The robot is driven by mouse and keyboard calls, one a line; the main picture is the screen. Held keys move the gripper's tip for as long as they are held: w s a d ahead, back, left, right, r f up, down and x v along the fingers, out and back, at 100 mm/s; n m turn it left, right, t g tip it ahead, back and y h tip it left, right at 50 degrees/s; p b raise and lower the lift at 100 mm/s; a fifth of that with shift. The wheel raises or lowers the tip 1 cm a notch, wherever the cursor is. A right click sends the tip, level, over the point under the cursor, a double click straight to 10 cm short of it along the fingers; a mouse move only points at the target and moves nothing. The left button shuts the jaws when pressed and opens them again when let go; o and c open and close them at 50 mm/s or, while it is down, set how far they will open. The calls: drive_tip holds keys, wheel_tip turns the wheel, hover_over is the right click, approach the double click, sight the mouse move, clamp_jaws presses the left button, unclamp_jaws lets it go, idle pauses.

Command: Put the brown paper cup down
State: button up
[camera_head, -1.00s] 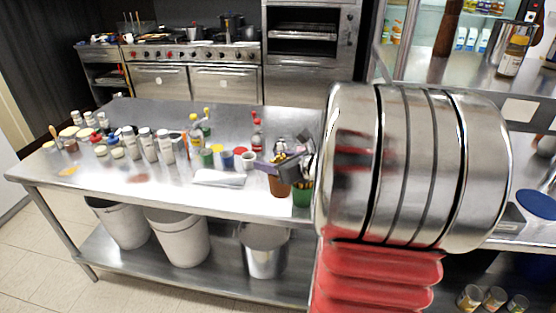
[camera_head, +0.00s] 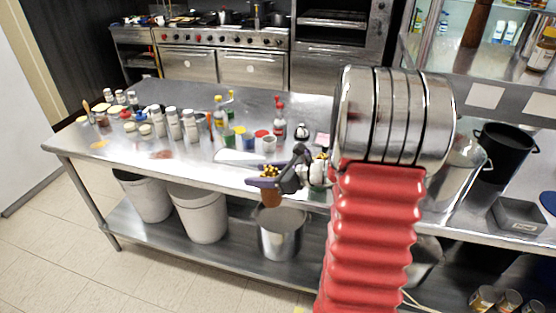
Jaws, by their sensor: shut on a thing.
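The brown paper cup (camera_head: 271,198) is in the head view, at the front edge of the steel table. It is roughly upright, with yellow pieces showing at its top. My gripper (camera_head: 266,183) is shut on it, with the dark purple fingers across the cup's upper part. The cup's lower part overlaps the table's front edge in the picture. I cannot tell whether it touches the table or hangs in front of it. The fingers hide part of the cup.
The steel table (camera_head: 210,174) has some bare top left of the cup. A green container (camera_head: 318,172) stands close by my gripper's wrist. Small cups, a red bottle (camera_head: 280,118) and several jars stand farther back. A metal bucket (camera_head: 280,232) is below.

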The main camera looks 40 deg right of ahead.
drive_tip(key=a+f+n+g+y, duration=0.4)
drive_tip(key=a+f+n+y, duration=0.1)
drive_tip(key=a+f, duration=1.4)
drive_tip(key=a+n, duration=0.1)
drive_tip(key=a, duration=0.2)
drive_tip(key=shift+s+a+f+g, duration=0.2)
drive_tip(key=shift+a+f+g, duration=0.1)
drive_tip(key=shift+f, duration=0.1)
drive_tip(key=shift+y, duration=0.3)
